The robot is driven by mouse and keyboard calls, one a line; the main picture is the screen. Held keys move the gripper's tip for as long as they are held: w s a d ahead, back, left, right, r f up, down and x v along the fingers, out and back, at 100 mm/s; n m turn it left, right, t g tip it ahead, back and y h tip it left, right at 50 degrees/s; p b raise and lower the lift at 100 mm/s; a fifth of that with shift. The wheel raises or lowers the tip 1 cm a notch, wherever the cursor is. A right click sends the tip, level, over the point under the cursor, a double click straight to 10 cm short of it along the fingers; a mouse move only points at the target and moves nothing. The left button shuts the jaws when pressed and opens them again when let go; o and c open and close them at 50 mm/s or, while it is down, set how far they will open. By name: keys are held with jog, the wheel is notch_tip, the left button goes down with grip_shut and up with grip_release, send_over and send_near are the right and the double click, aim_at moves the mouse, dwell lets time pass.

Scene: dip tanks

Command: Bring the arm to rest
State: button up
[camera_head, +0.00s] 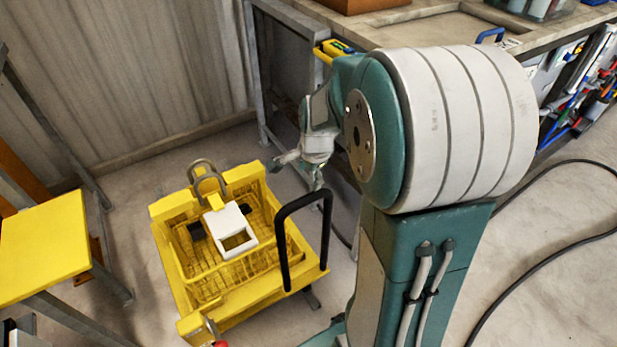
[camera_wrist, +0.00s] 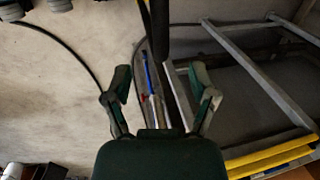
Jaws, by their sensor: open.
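My gripper (camera_wrist: 160,95) is open in the wrist view, its two fingers spread wide with nothing between them. In the head view my gripper (camera_head: 300,160) shows small beyond my large teal and white arm joint, above and to the right of the yellow cart. The arm is partly hidden behind that joint. My gripper appears apart from the cart and the bench, though the exact gap is hard to tell.
A yellow basket cart (camera_head: 215,320) with a black handle (camera_head: 282,235) holds a white frame (camera_head: 230,222). A workbench (camera_head: 400,32) stands behind my arm. A yellow-topped stand (camera_head: 40,245) is at left. A black cable (camera_head: 520,270) lies on the floor at right.

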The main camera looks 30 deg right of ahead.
dwell(0.3)
jog(key=s+a+r+n+t, duration=0.3)
jog(key=s+a+r+n, duration=0.9)
jog(key=s+n, duration=0.4)
jog(key=shift+s+a+r+n, duration=0.35)
jog(key=shift+r+n, duration=0.4)
jog(key=shift+n, duration=0.05)
